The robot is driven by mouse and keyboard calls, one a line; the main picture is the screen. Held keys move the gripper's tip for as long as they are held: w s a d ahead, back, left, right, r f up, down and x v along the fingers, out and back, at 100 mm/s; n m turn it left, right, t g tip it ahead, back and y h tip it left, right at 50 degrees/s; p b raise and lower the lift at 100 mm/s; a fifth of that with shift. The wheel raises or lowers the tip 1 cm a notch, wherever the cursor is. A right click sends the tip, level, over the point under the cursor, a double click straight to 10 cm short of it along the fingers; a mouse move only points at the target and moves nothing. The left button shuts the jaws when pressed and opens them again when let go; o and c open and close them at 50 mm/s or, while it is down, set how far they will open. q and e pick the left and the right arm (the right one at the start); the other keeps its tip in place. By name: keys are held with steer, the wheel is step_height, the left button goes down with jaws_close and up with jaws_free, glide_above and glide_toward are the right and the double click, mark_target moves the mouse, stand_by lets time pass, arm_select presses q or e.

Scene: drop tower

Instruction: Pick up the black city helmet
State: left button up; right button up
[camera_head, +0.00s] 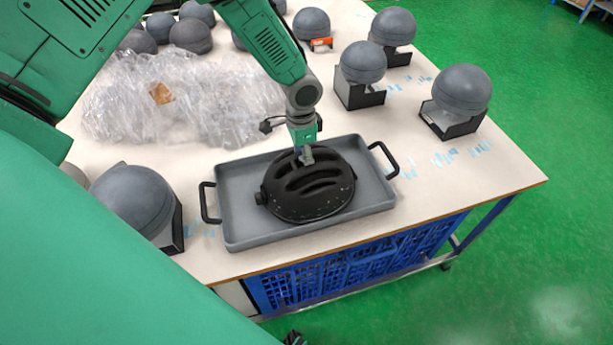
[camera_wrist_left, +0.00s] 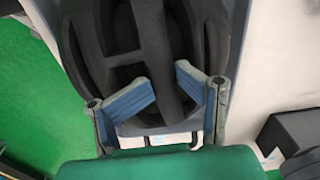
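The black city helmet (camera_head: 308,188) sits in a grey tray (camera_head: 242,205) with two black handles, at the front of the table. Its vents and ribs face up. My left gripper (camera_head: 306,158) reaches down onto the top of the helmet. In the left wrist view, the blue-grey fingers of my left gripper (camera_wrist_left: 165,80) angle inward on both sides of a rib of the helmet (camera_wrist_left: 140,30) and appear closed against it. The helmet still rests in the tray.
Grey headforms on black stands line the table's right side, with one (camera_head: 133,197) left of the tray. Crumpled clear plastic (camera_head: 180,100) lies behind the tray. Blue crates (camera_head: 350,265) sit under the table. The green floor at right is clear.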

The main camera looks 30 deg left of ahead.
arm_select(q)
steer(key=shift+w+a+f, duration=0.1)
steer(key=shift+a+f, duration=0.05)
steer(key=shift+f, duration=0.1)
steer(key=shift+a, duration=0.15)
jaws_close()
steer(key=shift+a, duration=0.25)
steer(key=shift+d, duration=0.1)
steer(key=shift+w+d+r, duration=0.1)
steer(key=shift+r, duration=0.45)
step_height(320, 180, up, 9)
steer(key=shift+r+b, duration=0.1)
steer(key=shift+b, duration=0.5)
steer(key=o, duration=1.2)
jaws_free()
